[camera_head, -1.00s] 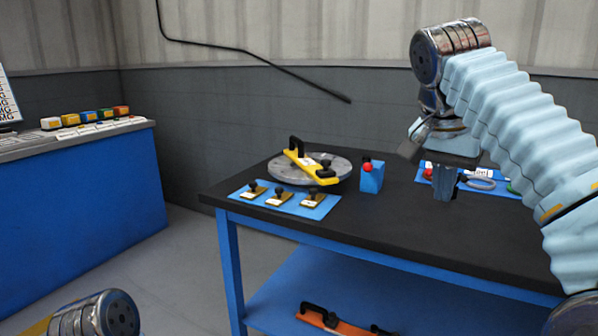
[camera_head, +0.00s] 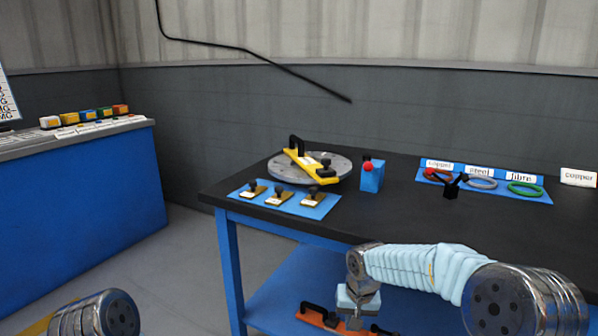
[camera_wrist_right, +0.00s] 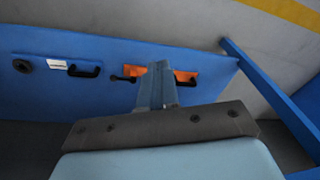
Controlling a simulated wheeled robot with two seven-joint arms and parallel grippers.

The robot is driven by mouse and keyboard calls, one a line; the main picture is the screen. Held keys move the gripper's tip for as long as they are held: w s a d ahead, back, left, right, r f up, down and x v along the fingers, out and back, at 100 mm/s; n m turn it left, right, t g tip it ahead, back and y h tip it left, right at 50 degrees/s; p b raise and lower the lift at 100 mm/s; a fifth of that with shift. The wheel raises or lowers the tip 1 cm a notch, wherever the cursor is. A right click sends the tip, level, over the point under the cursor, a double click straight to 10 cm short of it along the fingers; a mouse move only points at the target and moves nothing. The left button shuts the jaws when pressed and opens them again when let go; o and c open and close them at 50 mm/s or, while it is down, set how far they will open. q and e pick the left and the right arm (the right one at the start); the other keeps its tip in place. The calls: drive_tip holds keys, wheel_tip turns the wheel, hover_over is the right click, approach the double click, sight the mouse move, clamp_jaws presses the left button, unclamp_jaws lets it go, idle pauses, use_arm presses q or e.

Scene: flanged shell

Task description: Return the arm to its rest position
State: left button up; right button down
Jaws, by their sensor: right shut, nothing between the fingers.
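My right arm (camera_head: 430,265) is lowered in front of the table's front edge in the head view, its light-blue sleeve reaching left from the metal joint at the bottom right. My right gripper (camera_head: 355,322) hangs low in front of the lower shelf. In the right wrist view its two fingers (camera_wrist_right: 157,85) are together with nothing between them. They overlap the orange bar (camera_wrist_right: 185,76) in that picture; I cannot tell the gap. Of my left arm only a metal joint (camera_head: 100,315) shows at the bottom left; its gripper is out of view.
The black tabletop (camera_head: 420,225) carries a round grey flange with a yellow bar (camera_head: 315,165), a blue block (camera_head: 372,177), stamps on a blue mat (camera_head: 235,194), and labelled rings on another mat (camera_head: 540,199). The blue lower shelf (camera_head: 275,290) lies close to the gripper.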

drive_tip(key=s+a+f+g+y, duration=0.15)
drive_tip(key=s+f, duration=0.45)
drive_tip(key=f, duration=0.7)
drive_tip(key=s+f+y, duration=0.1)
drive_tip(key=s+f, duration=0.5)
drive_tip(key=s, duration=0.4)
drive_tip(key=s+f+y, duration=0.1)
drive_tip(key=s+f, duration=0.5)
drive_tip(key=s, duration=0.5)
drive_tip(key=shift+s+a+f+m, duration=0.2)
drive_tip(key=shift+a+f+m, duration=0.1)
drive_tip(key=shift+f+m, duration=0.1)
